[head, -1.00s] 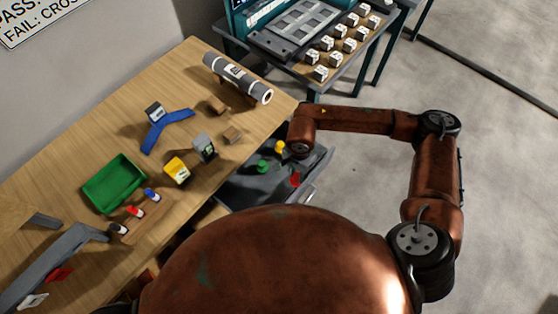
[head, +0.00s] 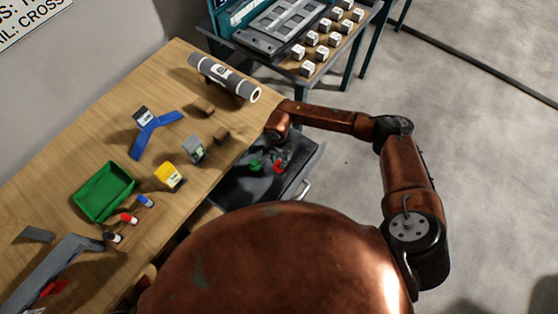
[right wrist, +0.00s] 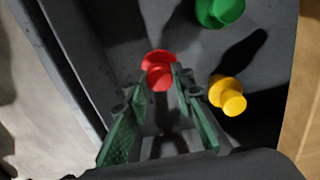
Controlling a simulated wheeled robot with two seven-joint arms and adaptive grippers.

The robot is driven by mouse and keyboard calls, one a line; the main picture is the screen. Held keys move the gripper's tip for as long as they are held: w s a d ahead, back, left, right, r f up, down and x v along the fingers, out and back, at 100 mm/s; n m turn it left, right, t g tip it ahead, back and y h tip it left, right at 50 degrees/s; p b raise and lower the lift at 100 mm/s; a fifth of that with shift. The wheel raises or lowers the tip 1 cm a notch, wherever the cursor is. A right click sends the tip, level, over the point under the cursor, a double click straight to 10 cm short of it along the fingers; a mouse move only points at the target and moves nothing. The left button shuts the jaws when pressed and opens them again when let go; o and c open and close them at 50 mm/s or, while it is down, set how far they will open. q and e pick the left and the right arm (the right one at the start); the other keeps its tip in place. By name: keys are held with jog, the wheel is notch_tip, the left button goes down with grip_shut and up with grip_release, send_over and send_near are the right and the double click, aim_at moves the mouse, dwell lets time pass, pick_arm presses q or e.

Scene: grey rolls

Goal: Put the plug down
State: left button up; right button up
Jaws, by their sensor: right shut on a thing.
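A red plug (right wrist: 158,68) sits between the fingertips of my right gripper (right wrist: 158,87) in the right wrist view. The gripper is shut on it, over the dark floor of an open grey drawer (head: 232,190). In the head view the red plug (head: 279,168) shows just below my right gripper (head: 281,155). A green plug (right wrist: 220,10) and a yellow plug (right wrist: 228,95) stand in the drawer to the right of it in the wrist view. The green plug (head: 254,165) also shows in the head view; the yellow one is hidden there. I cannot tell whether the red plug touches the drawer floor. My left gripper is out of view.
The drawer's wall (right wrist: 75,60) runs close on the left in the wrist view. On the wooden table (head: 105,125) stand a green tray (head: 78,204), a grey roll (head: 224,77), a blue bracket (head: 158,130) and small blocks. A side table with white blocks stands behind.

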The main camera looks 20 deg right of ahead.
jog(key=o, duration=0.9)
jog(key=shift+r, duration=0.1)
notch_tip(320, 180, up, 12)
dwell(0.3)
jog(key=shift+w, duration=0.1)
